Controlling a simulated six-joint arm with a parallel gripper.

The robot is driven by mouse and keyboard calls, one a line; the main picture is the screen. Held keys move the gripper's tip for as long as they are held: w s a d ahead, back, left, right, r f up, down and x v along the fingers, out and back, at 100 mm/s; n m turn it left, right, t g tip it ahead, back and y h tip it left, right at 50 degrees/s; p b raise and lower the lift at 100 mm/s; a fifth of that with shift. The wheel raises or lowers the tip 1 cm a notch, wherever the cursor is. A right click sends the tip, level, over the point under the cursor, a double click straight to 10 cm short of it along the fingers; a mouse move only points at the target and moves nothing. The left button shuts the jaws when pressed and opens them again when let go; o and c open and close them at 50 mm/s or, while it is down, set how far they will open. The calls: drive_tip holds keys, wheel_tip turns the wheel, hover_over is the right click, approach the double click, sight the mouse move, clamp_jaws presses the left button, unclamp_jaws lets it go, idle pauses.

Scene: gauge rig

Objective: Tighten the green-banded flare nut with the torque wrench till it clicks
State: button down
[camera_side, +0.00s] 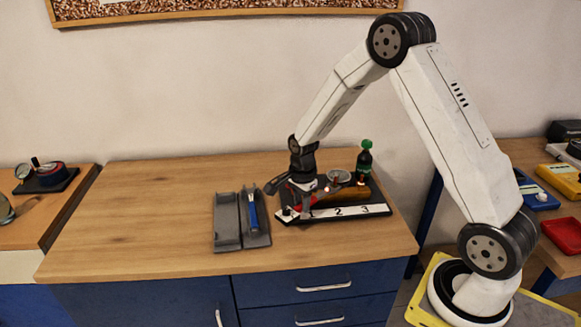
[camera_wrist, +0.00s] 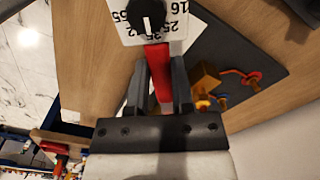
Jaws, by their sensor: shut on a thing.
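My gripper (camera_side: 293,195) is over the left end of the dark rig base on the bench. In the wrist view my gripper (camera_wrist: 164,66) has its two dark fingers on either side of a red handle (camera_wrist: 157,55) and is shut on it. The handle runs up to a black knob with a white mark (camera_wrist: 147,16), over a white card with numbers (camera_wrist: 178,22). I cannot tell for sure whether this red handle is the torque wrench. A blue-handled tool (camera_side: 252,213) lies in the right slot of a grey holder (camera_side: 228,240). The green-banded flare nut cannot be made out.
The dark rig base (camera_side: 380,188) carries a white strip marked 2 and 3 (camera_side: 350,211), a brass block (camera_wrist: 204,78) and a dark bottle with a green top (camera_side: 364,160). The holder's left slot looks empty. The bench's left part is clear.

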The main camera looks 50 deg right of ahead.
sight(290, 210)
drive_tip(key=shift+s+n, duration=0.3)
drive_tip(key=shift+w+a, duration=0.1)
drive_tip(key=shift+a, duration=0.65)
idle(0.4)
drive_tip(key=shift+a, duration=0.7)
drive_tip(key=shift+w+a, duration=0.1)
drive_tip(key=shift+a, duration=0.9)
drive_tip(key=shift+w+a, duration=0.1)
